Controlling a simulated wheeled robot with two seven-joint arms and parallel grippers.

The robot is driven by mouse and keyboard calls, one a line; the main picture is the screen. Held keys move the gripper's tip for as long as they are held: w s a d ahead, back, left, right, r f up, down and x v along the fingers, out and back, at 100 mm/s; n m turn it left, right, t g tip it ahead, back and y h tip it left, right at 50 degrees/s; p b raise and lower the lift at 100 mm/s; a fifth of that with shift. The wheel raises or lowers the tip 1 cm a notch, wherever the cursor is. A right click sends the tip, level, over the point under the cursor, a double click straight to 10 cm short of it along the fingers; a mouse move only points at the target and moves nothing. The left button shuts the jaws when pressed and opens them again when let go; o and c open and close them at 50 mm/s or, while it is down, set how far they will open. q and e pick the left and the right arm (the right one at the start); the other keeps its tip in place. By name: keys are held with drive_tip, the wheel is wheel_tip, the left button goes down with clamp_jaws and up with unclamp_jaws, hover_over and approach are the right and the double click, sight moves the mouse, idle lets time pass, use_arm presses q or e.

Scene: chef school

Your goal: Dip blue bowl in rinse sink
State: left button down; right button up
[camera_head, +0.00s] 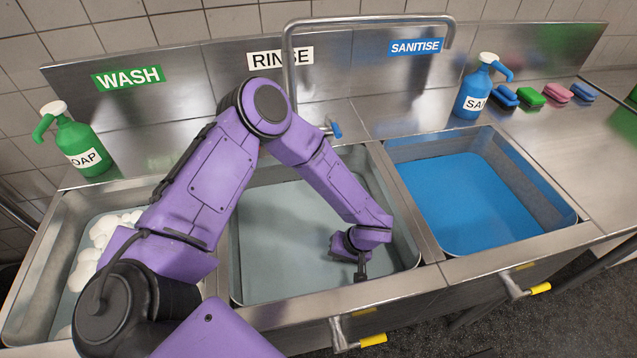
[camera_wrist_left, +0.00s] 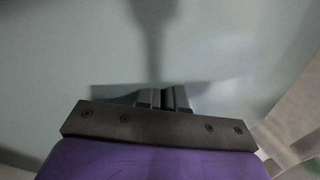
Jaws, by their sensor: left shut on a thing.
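The rinse sink (camera_head: 285,225) is the middle basin under the RINSE sign and holds greyish water. My left gripper (camera_head: 361,272) points down low over its right front part, at or close to the water. In the left wrist view the dark fingers (camera_wrist_left: 165,98) are close together against the pale grey-green surface. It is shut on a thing. The blue bowl cannot be made out in either view; only a small dark bluish sliver shows beside the fingers. My right gripper is not in view.
The tap (camera_head: 291,70) arches over the rinse sink's back. The wash sink (camera_head: 50,250) with foam is left, the sanitise sink (camera_head: 470,205) with blue liquid right. A green soap bottle (camera_head: 80,145), a blue bottle (camera_head: 473,92) and coloured sponges (camera_head: 530,97) stand behind.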

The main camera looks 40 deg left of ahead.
use_arm(q)
wheel_tip(320, 180, up, 22)
drive_tip(key=p, duration=1)
drive_tip(key=shift+r+p, duration=0.25)
drive_tip(key=shift+p, duration=0.05)
